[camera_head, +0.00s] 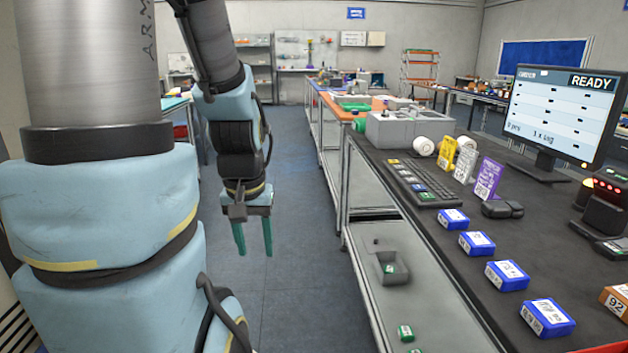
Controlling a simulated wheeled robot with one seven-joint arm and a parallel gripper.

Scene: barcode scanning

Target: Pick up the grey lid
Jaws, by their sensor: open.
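I cannot clearly make out a separate grey lid. A grey box (400,128) stands at the far part of the dark tabletop, and I cannot tell whether its top is a lid. A small grey bin (388,268) sits on the lower shelf with a small green item in it. My gripper (253,238) hangs over the floor aisle, left of the table and apart from it. Its two green fingers point down, spread apart, with nothing between them.
The dark table (450,240) carries a keyboard (422,184), several blue boxes (508,275), upright coloured cards (488,180), a monitor (565,105) and a scanner (607,205). Green items (405,332) lie on the lower shelf (430,315). The floor aisle (290,200) is clear.

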